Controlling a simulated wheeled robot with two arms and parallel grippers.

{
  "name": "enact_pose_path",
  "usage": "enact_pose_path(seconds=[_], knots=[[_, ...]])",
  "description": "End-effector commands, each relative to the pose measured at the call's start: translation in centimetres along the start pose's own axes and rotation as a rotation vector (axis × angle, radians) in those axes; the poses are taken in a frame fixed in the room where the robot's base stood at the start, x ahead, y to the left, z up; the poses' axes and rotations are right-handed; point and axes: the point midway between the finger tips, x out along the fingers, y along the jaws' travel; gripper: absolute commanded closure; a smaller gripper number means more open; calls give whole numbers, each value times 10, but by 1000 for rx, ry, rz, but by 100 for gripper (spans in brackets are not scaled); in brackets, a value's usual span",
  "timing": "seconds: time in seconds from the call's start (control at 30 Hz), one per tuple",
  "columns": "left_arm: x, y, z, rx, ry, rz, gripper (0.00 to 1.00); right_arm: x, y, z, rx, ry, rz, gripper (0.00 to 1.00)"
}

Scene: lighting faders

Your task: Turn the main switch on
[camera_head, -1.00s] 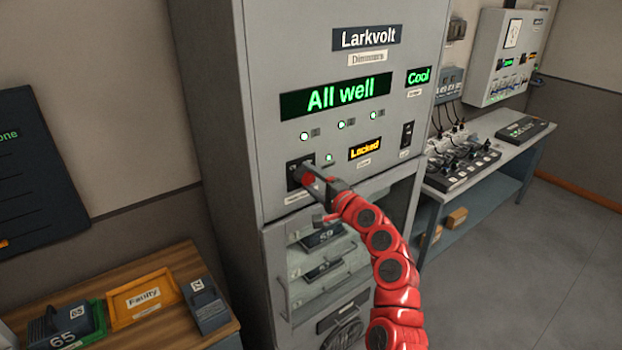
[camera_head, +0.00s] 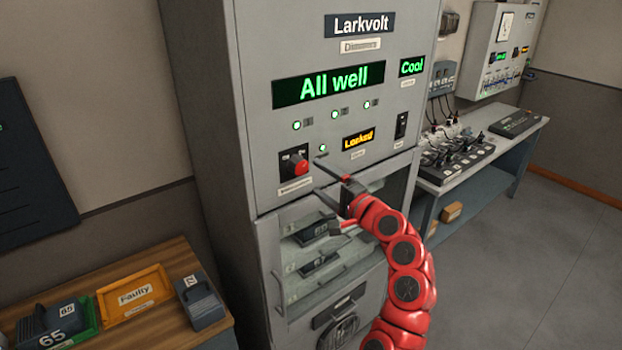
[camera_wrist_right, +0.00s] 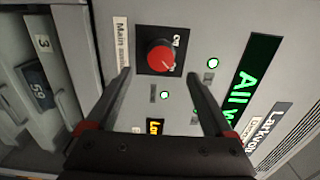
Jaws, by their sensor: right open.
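The main switch (camera_head: 295,165) is a red rotary knob on a black plate on the grey Larkvolt cabinet. It also shows in the right wrist view (camera_wrist_right: 160,56), beside its "Main switch" label and an "ON" mark. I cannot tell surely where its pointer faces. My right gripper (camera_head: 320,177) is open and empty, to the right of and slightly below the knob, clear of it. In the wrist view its two fingers (camera_wrist_right: 159,77) stand apart, with the knob beyond the gap between their tips. My left gripper is not in view.
The cabinet displays read "All well" (camera_head: 328,84), "Cool" (camera_head: 411,66) and "Locked" (camera_head: 358,139). Small lamps glow green. A black rocker switch (camera_head: 402,126) is at right. A glass-fronted bay (camera_head: 330,240) lies below. A wooden table (camera_head: 160,262) stands at left.

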Motion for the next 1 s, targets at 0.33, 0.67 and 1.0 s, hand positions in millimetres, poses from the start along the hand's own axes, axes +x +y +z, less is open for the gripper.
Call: enact_pose_path(seconds=[0.33, 0.67, 1.0], knots=[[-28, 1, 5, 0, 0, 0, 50, -66, 3, -1, 0, 5, -5, 13], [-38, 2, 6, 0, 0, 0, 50, -103, 1, -1, 1, 4, -3, 13], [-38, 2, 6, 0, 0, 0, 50, -105, 0, 0, 1, 2, 0, 13]])
